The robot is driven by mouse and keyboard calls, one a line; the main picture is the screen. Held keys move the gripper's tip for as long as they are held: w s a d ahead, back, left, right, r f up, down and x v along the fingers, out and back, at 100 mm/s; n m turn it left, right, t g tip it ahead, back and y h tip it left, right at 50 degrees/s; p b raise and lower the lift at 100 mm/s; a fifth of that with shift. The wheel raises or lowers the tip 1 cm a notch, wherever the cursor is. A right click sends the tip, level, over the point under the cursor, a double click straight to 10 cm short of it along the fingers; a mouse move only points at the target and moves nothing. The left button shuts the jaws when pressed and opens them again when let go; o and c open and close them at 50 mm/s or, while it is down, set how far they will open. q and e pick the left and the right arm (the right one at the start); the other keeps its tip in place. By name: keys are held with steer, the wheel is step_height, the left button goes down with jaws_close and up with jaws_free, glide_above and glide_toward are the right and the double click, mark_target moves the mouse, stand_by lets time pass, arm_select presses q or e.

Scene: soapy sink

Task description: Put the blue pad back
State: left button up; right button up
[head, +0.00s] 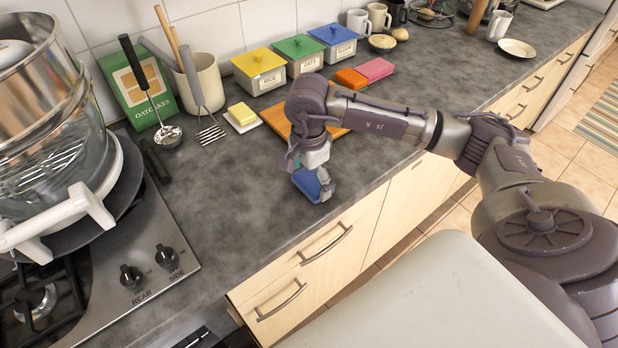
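The blue pad (311,187) is at the front of the grey counter, below the tip of my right arm. My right gripper (313,172) points down and appears shut on the pad, with blue showing to both sides of the fingers. I cannot tell whether the pad touches the counter. My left gripper is not in view.
An orange-brown board (277,121) lies partly behind my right gripper, beside butter on a dish (243,119). Yellow, green and blue-lidded boxes (300,55) stand at the wall. A hob with a steamer (45,120) fills the left. The counter's front left of the gripper is clear.

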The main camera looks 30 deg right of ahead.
mark_target(309, 183)
steer(key=shift+r+p, duration=0.35)
steer(key=shift+p, duration=0.05)
steer(key=shift+r+p, duration=0.45)
steer(key=shift+p, duration=0.1)
step_height(309, 183, up, 12)
steer(key=b, duration=0.3)
steer(key=shift+f, duration=0.2)
